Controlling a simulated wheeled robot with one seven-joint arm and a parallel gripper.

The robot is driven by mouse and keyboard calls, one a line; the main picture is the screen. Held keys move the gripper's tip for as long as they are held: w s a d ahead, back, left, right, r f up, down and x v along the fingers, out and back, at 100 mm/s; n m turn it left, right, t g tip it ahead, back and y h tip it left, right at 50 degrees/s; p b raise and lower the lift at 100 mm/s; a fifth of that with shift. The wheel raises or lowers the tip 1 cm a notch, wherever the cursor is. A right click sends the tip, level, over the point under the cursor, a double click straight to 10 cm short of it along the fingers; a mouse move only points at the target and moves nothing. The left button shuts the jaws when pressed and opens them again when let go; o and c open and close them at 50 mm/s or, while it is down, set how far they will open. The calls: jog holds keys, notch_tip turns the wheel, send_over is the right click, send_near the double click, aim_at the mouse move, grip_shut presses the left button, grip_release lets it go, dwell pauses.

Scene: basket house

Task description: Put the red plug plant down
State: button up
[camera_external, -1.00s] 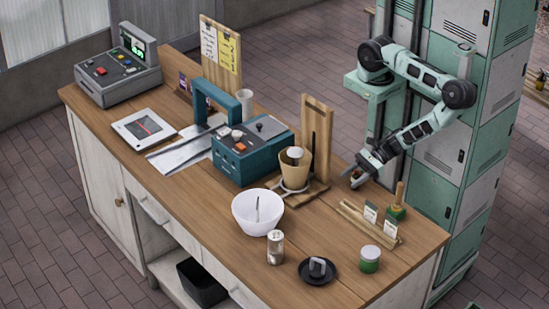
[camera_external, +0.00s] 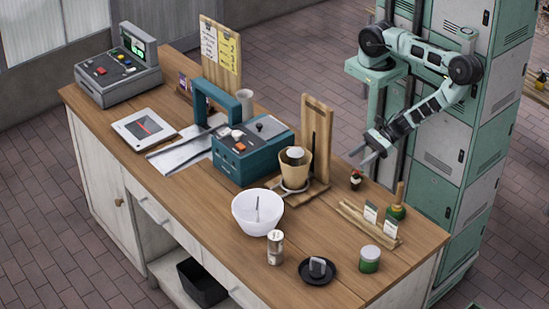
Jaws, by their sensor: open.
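A small dark plug plant with a touch of red (camera_external: 356,180) stands on the wooden counter (camera_external: 190,205) near its back edge, to the right of the tall wooden stand. It is very small in this view and its details are hard to tell. My gripper (camera_external: 364,158) is open and empty, above the plant and apart from it. Its fingers point down and to the left.
Close to the plant are the tall wooden stand (camera_external: 318,125) with a tan cup (camera_external: 294,170), and a wooden rack (camera_external: 368,222) with small cards. A green pot with a wooden handle (camera_external: 397,210) stands at the right. Green lockers (camera_external: 460,130) rise behind.

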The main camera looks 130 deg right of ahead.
jog(key=s+a+r+m+g+y, duration=0.1)
jog(key=s+a+r+m+g, duration=0.1)
jog(key=s+a+m+g, duration=0.45)
jog(key=s+a+r+m+g+y, duration=0.1)
jog(key=a+r+m+g+y, duration=0.15)
jog(key=m+g, duration=0.45)
notch_tip(320, 180, up, 11)
jog(key=m+y, duration=0.1)
jog(key=m, duration=0.6)
jog(key=d+r+m+h, duration=0.1)
jog(key=d+r+m, duration=0.5)
jog(key=d+r, duration=0.2)
jog(key=shift+s+r+h, duration=0.35)
jog(key=shift+s+r, duration=0.1)
jog(key=shift+r, duration=0.45)
jog(key=shift+f, duration=0.1)
notch_tip(320, 180, down, 16)
jog(key=b, duration=1.6)
